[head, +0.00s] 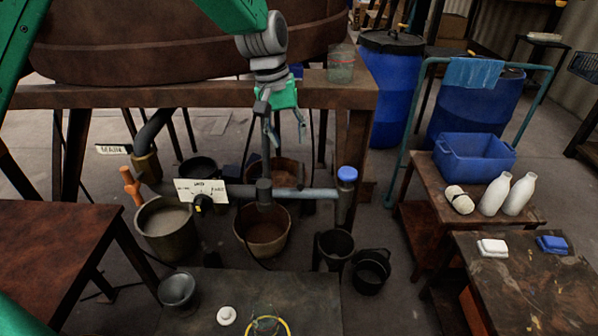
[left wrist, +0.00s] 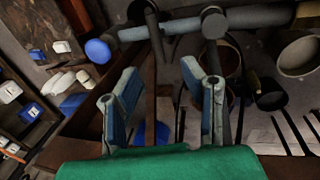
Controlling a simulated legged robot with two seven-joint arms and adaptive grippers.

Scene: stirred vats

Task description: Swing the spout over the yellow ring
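The spout (head: 312,193) is a pale grey pipe that runs right from an upright joint (head: 264,190). A blue cap (head: 347,174) sits at its right end, above a short downward outlet. The pipe (left wrist: 146,31) and blue cap (left wrist: 98,50) also show in the left wrist view. A yellow ring (head: 288,326) shows at the bottom edge of the head view, partly cut off, well below the spout. My left gripper (head: 288,140) is open and empty, above the pipe and left of the cap; its spread fingers (left wrist: 160,75) show nothing between them. My right gripper is out of view.
Buckets (head: 262,232) and pots stand under the pipe. An orange handle (head: 132,187) and a dial plate (head: 201,191) are to its left. Side tables with bottles (head: 494,194) and a blue bin (head: 474,158) stand right.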

